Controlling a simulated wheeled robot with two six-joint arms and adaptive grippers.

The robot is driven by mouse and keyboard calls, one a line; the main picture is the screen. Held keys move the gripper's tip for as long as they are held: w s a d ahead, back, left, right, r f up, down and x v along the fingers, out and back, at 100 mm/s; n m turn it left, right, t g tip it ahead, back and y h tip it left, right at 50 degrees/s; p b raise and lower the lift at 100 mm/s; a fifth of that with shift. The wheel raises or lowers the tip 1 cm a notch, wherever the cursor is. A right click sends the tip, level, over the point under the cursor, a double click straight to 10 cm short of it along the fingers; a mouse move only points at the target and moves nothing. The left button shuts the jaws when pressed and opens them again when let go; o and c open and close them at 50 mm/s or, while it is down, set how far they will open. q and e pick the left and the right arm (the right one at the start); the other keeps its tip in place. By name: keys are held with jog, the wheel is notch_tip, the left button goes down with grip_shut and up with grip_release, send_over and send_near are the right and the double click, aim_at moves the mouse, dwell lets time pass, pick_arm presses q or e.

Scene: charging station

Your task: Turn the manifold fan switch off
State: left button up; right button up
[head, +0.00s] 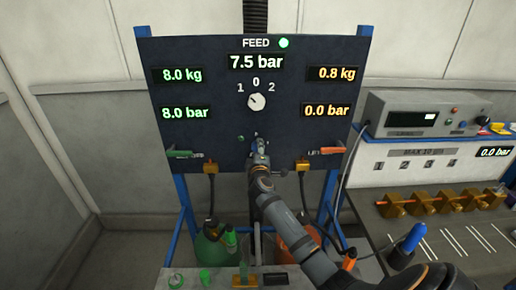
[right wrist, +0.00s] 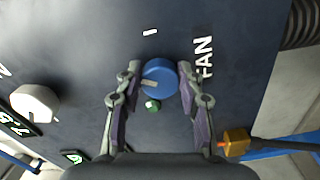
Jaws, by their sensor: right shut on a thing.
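The blue fan switch knob (right wrist: 160,77) sits on the dark panel beside the label FAN in the right wrist view. A pale pointer line on it points to the left of that picture. My right gripper (right wrist: 158,74) is shut on the knob, one finger on each side. In the head view my right gripper (head: 260,160) is at the lower middle of the dark panel (head: 205,60) and hides most of the knob. A small green lamp (right wrist: 152,105) is next to the knob. A white mark (right wrist: 150,32) lies above it. My left gripper is not in view.
A white selector knob (head: 257,102) is above, under the 7.5 bar display. A green lever (head: 184,154) and an orange-red lever (head: 326,150) flank my right gripper. Brass fittings (head: 302,165) and hoses hang below. A bench with brass blocks (head: 452,202) is at right.

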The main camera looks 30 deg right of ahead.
jog(key=n+p, duration=0.2)
jog(key=n, duration=0.3)
jog(key=shift+n, duration=0.6)
jog(key=o, duration=1.2)
jog(key=shift+r, duration=0.1)
jog(key=v, duration=1.2)
jog(key=shift+s, duration=0.1)
